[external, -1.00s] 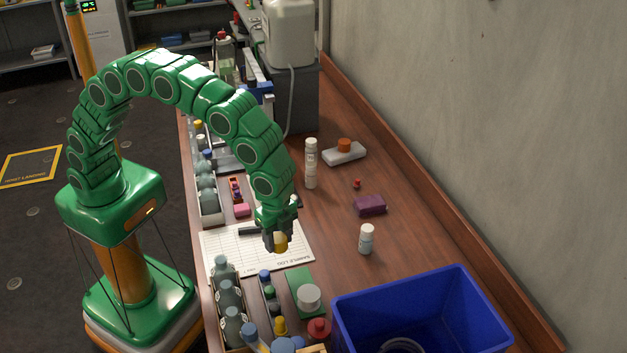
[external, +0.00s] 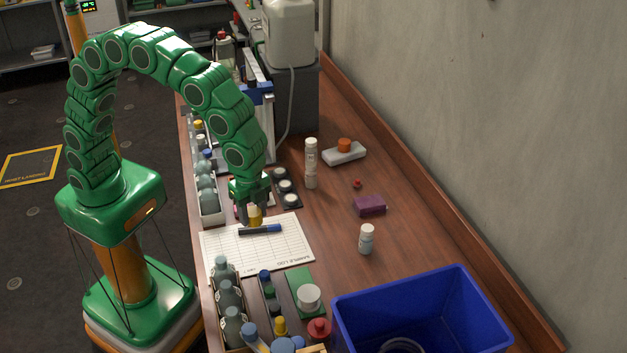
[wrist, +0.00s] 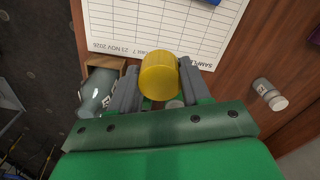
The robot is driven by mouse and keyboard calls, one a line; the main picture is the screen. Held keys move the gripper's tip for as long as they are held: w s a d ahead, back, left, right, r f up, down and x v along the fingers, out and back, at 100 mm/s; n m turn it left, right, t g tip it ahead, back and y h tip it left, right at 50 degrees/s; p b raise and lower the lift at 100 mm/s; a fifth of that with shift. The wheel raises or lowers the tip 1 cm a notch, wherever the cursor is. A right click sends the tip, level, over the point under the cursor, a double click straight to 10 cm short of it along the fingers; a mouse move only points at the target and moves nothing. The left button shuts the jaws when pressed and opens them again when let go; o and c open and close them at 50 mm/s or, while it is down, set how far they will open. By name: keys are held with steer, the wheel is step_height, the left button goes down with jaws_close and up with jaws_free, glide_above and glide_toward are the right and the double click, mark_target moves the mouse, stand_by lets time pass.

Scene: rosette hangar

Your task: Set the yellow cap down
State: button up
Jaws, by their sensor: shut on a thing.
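The yellow cap (wrist: 159,76) is between the two fingers of my gripper (wrist: 158,98) in the wrist view, and the gripper is shut on it. In the external view my gripper (external: 251,208) hangs low over the far edge of the white sample log sheet (external: 222,249), with the yellow cap (external: 255,215) at its tip. Whether the cap touches the surface below cannot be told. A dark marker with a blue end (external: 260,230) lies on the sheet close to the cap.
A blue bin (external: 345,310) stands at the front right. Several bottles in a rack (external: 228,295) and loose caps crowd the near edge. A white bottle (external: 366,240), a purple block (external: 370,206) and a tall white tube (external: 311,165) stand to the right. Bare bench lies between them.

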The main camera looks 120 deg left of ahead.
steer(key=s+a, duration=0.2)
steer(key=a, duration=1.3)
glide_above(324, 227)
steer(key=s, duration=0.1)
steer(key=f, duration=0.8)
steer(key=shift+d+f, duration=0.2)
steer(key=shift+f, duration=0.2)
steer(key=shift+w+a+f, duration=0.15)
steer(key=shift+w+f, duration=0.35)
steer(key=shift+f, duration=0.25)
steer(key=shift+w+f, duration=0.1)
steer(key=shift+f, duration=1.4)
steer(key=shift+f, duration=0.15)
steer(key=o, duration=1)
